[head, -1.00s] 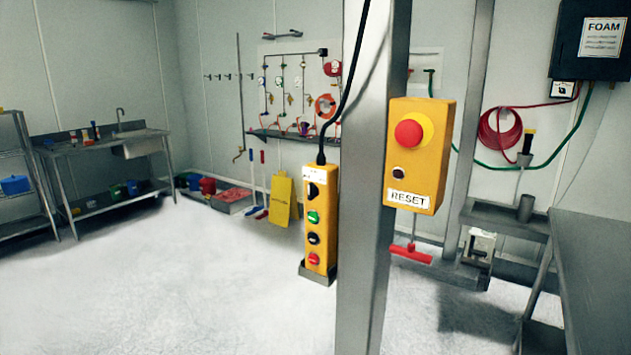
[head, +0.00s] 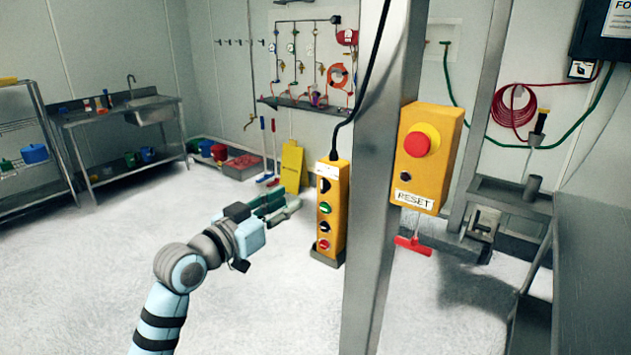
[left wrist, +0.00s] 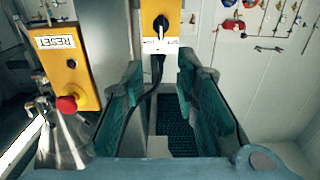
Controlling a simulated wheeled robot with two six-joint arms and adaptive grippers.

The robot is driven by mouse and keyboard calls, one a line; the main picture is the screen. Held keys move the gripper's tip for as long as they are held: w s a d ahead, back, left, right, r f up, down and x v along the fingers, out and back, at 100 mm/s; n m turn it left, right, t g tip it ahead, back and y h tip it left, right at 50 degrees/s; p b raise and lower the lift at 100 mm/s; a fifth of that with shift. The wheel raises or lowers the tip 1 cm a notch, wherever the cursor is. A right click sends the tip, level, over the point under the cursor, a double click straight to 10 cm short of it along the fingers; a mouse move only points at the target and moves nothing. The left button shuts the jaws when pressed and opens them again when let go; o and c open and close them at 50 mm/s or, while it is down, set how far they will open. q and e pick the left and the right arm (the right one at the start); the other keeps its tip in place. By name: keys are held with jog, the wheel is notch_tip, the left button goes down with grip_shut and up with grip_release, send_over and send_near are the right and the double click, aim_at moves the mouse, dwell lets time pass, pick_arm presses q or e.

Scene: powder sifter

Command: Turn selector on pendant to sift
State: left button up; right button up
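The yellow pendant (head: 336,228) hangs on a black cable beside a grey post in the head view. Its black selector knob (head: 325,185) is at the top, above green, black and red buttons. In the left wrist view the selector (left wrist: 160,25) shows upside down, next to a white label (left wrist: 160,45) that seems to read SIFT. My left gripper (head: 284,206) is just left of the pendant, apart from it. In the left wrist view its teal fingers (left wrist: 157,80) are spread with nothing between them touching. My right gripper is not in view.
The grey post (head: 376,200) stands right of the pendant and carries a yellow box (head: 448,142) with a red button, marked RESET. The pendant's black cable (head: 365,85) hangs from above. A steel table (head: 595,260) is at the right. The floor at left is clear.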

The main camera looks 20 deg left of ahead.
aim_at(322, 181)
pick_arm(q)
jog(key=x, duration=1.1)
jog(key=shift+w+f, duration=0.1)
jog(key=shift+w, duration=0.1)
grip_shut()
